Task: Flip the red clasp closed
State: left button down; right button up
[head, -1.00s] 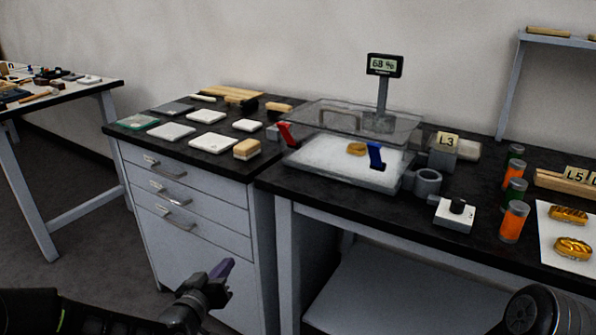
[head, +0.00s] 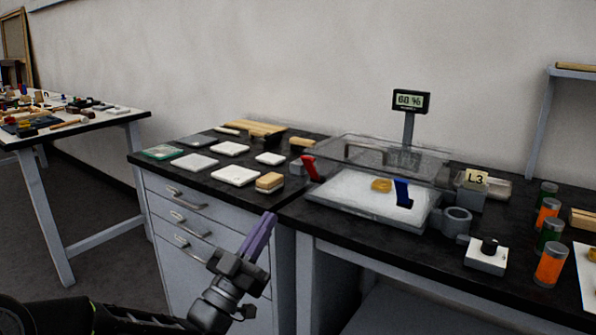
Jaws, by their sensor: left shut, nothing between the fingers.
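The red clasp (head: 310,168) stands tilted up at the left side of a clear-lidded box (head: 352,208) on the black bench. A blue clasp (head: 403,193) is on the box's front right. My left gripper (head: 266,222) has purple fingers, shut and empty, pointing up in front of the drawer cabinet. It is below and to the left of the red clasp, apart from it. My right gripper is out of view.
A display (head: 411,101) on a post rises behind the box. White tiles and a sponge-like block (head: 269,182) lie left of the box. A grey ring holder (head: 456,220), a knob box (head: 486,256) and orange-and-green jars (head: 551,264) stand to the right.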

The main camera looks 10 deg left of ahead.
pick_arm(q)
jog(key=p, duration=0.3)
send_near(304, 157)
jog(key=x, duration=0.6)
jog(key=shift+w+d+f, duration=0.15)
jog(key=shift+w+d, duration=0.05)
jog(key=shift+w, duration=0.15)
jog(key=shift+w+r+g+p, duration=0.15)
jog(key=shift+r+g+p, duration=0.3)
jog(key=shift+p, duration=0.25)
jog(key=r+g+p, duration=0.1)
jog(key=p, duration=0.1)
jog(key=w+g+y+p, duration=0.1)
jog(key=p, duration=0.1)
jog(key=w+d+r+g+y+p, duration=0.1)
jog(key=p, duration=0.1)
jog(key=shift+r+g, duration=0.35)
jog(key=shift+w+g+p, duration=0.15)
jog(key=shift+g+p, duration=0.15)
jog(key=shift+p, duration=0.1)
jog(key=shift+f+b, duration=0.3)
jog(key=shift+f, duration=0.1)
